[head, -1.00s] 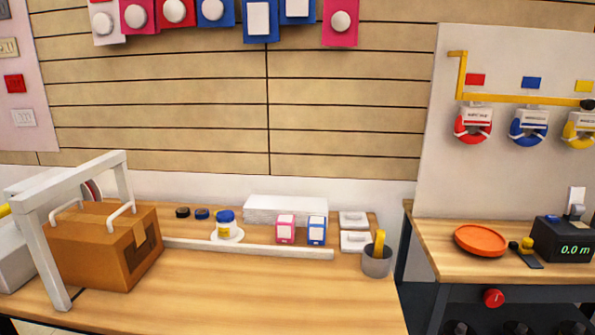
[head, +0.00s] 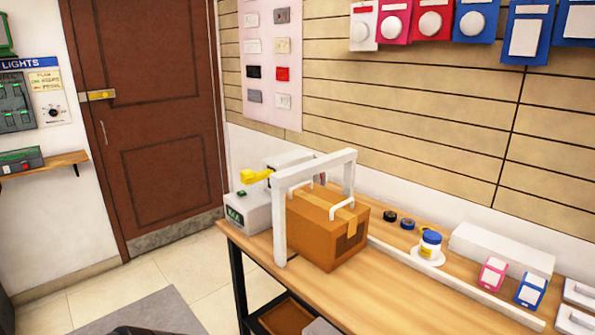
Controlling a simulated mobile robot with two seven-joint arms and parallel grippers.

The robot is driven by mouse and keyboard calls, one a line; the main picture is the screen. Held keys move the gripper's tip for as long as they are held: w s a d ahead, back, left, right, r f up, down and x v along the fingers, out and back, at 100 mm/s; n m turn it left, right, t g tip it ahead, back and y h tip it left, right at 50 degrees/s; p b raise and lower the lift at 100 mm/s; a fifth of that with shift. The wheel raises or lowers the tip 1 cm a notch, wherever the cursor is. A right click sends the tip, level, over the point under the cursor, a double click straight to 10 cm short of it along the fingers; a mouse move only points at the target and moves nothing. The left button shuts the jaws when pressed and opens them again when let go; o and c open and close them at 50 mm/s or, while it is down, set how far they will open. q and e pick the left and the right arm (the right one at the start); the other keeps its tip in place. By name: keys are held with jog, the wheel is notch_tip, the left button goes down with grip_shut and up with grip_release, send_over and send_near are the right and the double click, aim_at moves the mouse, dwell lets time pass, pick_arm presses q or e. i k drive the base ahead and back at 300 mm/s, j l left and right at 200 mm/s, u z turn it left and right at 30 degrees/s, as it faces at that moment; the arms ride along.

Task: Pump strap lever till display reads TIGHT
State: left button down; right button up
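A grey strapping machine (head: 250,212) stands at the left end of the workbench, behind and left of the box. It has a small dark display with green characters (head: 235,215), too small to read. A yellow lever (head: 257,176) sticks out at its top. A white arch frame (head: 279,215) stands over a brown cardboard box (head: 322,238) with white strap loops or handles on top. Neither of my grippers shows in the head view.
The wooden workbench (head: 405,300) holds a blue-lidded jar (head: 430,245), a pink packet (head: 492,273), a blue packet (head: 530,289) and a white stack (head: 502,248). A brown door (head: 140,120) and a lights panel (head: 30,95) are at left. Tiled floor before the door is clear.

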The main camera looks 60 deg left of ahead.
aim_at(248, 177)
jog(key=u, duration=2.2)
jog(key=i+j, duration=0.1)
jog(key=j, duration=0.2)
jog(key=i+j+z, duration=0.15)
jog(key=j, duration=0.2)
jog(key=i+j, duration=0.1)
jog(key=j, duration=0.2)
jog(key=i+j+z, duration=0.1)
jog(key=j, duration=0.25)
jog(key=i+u, duration=0.15)
jog(key=u, duration=0.15)
